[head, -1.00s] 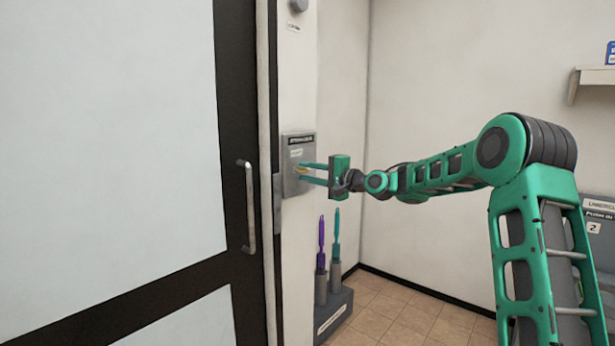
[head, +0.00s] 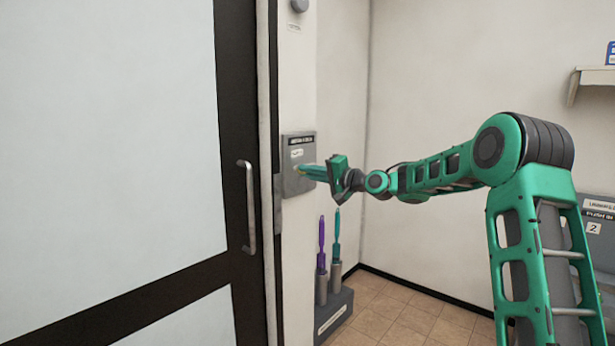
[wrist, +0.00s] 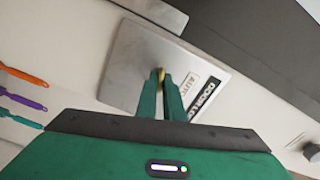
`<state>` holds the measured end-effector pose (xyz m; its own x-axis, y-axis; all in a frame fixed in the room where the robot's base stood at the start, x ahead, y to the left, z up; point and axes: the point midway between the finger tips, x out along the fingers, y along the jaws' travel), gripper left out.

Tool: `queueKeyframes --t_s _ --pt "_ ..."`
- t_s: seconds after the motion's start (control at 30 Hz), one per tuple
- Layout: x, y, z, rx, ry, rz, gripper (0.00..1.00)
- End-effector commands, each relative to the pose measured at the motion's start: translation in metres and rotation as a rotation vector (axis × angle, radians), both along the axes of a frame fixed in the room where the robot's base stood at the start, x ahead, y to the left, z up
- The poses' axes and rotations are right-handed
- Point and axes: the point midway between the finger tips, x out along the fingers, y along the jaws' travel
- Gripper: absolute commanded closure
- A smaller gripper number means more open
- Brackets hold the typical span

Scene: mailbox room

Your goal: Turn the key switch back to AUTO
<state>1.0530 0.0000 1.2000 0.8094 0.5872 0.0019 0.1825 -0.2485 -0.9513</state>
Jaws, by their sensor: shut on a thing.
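The key switch panel (head: 297,182) is a grey metal plate on the wall beside the door; it also shows tilted in the wrist view (wrist: 125,70). A dark label and a white label with "AUTO" partly readable (wrist: 187,92) are on it. My gripper (head: 302,172) is at the panel, its green fingers close together. In the wrist view the fingers (wrist: 165,88) are shut on the small brass key (wrist: 160,75), which shows between their tips. The fingers hide most of the key, so I cannot tell which position it points to.
A door with a vertical handle (head: 249,207) is at the left. Purple and teal tools (head: 336,235) stand upright in a grey holder (head: 335,316) below my gripper. A shelf (head: 592,77) and a grey labelled unit (head: 597,215) are at the right.

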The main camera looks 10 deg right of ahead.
Motion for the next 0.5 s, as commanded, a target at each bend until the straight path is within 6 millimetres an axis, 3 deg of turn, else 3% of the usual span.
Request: queueKeyframes --t_s 0.5 --pt "-0.0003 0.0004 -0.0072 -0.399 -0.275 0.004 1.00"
